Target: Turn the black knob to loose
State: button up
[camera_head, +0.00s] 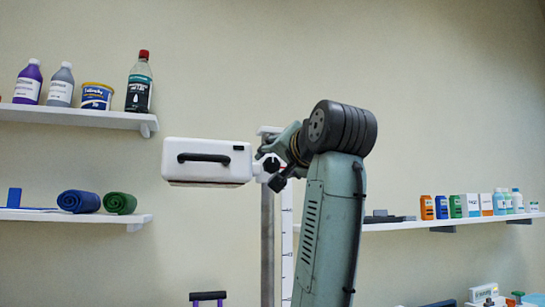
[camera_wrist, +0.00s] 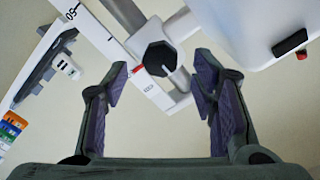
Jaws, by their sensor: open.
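The black knob (camera_wrist: 160,58) is faceted and sits on a white bracket across a white scale strip (camera_wrist: 105,38). It lies between and beyond my gripper's (camera_wrist: 163,82) two purple-padded fingers, which are spread apart with no contact visible. A light rod-like piece stands out from the knob's lower right. A red mark and tiny unreadable lettering show on the strip beside it. In the head view the knob (camera_head: 271,165) is right of a white box (camera_head: 207,150) with a black handle, on an upright post (camera_head: 268,240). My arm partly hides the gripper there.
Left wall shelves (camera_head: 75,118) hold bottles, a tub and rolled blue and green mats (camera_head: 100,202). A right shelf (camera_head: 440,222) carries small bottles and boxes. The white box (camera_wrist: 255,25) is close to my right finger in the wrist view.

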aim_at(273, 163)
jog(key=shift+p+x, duration=0.5)
jog(key=shift+x, duration=1.45)
jog(key=shift+c, duration=0.3)
jog(key=c, duration=1.1)
